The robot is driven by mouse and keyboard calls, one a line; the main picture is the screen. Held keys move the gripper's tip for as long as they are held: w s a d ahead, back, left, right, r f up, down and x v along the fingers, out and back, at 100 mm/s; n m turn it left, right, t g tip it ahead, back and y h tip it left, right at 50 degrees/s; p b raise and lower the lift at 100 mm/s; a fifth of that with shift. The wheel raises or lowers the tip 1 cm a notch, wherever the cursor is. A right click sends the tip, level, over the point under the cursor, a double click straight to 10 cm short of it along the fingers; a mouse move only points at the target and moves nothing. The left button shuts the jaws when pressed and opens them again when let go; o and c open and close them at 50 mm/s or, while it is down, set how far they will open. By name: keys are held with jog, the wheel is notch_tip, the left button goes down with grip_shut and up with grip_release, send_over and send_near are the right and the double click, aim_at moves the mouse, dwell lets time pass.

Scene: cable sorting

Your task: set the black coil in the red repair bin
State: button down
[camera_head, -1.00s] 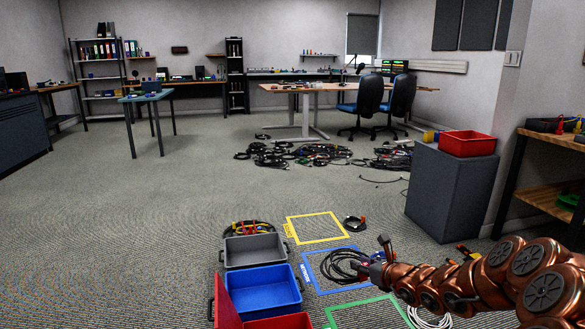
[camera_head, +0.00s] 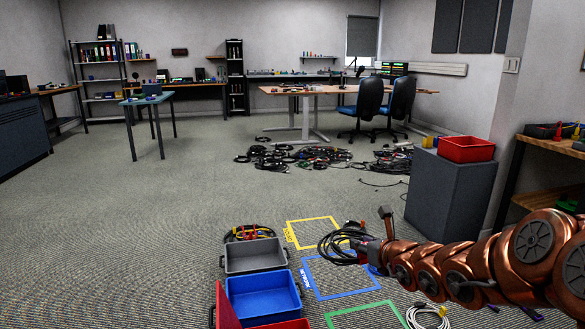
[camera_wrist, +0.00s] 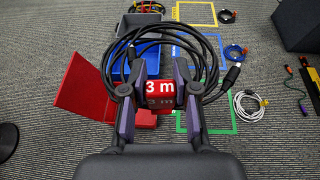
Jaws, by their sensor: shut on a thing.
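The black coil (camera_head: 333,246) hangs from my gripper (camera_head: 367,252), raised above the blue-outlined floor square. In the wrist view, my gripper (camera_wrist: 160,92) is shut on the coil's red "3 m" tag, and the black loops (camera_wrist: 177,33) spread beyond the fingers. A red bin with a raised red lid (camera_head: 226,305) stands on the floor at the bottom, nearest me in the row of bins. It also shows in the wrist view (camera_wrist: 144,121), partly hidden by my left finger. Another red bin (camera_head: 466,149) stands on the grey cabinet at right. I cannot read a repair label on either.
A blue bin (camera_head: 262,297) and a grey bin (camera_head: 254,256) stand beyond the floor-level red bin. Yellow (camera_head: 313,219), blue (camera_head: 344,295) and green floor outlines lie to the right. A white coil (camera_head: 427,317) lies near my arm. More cables lie farther back.

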notch_tip(320, 180, up, 36)
jog(key=p, duration=3.4)
jog(key=shift+f+p, duration=0.15)
jog(key=shift+p, duration=0.15)
jog(key=shift+a, duration=0.1)
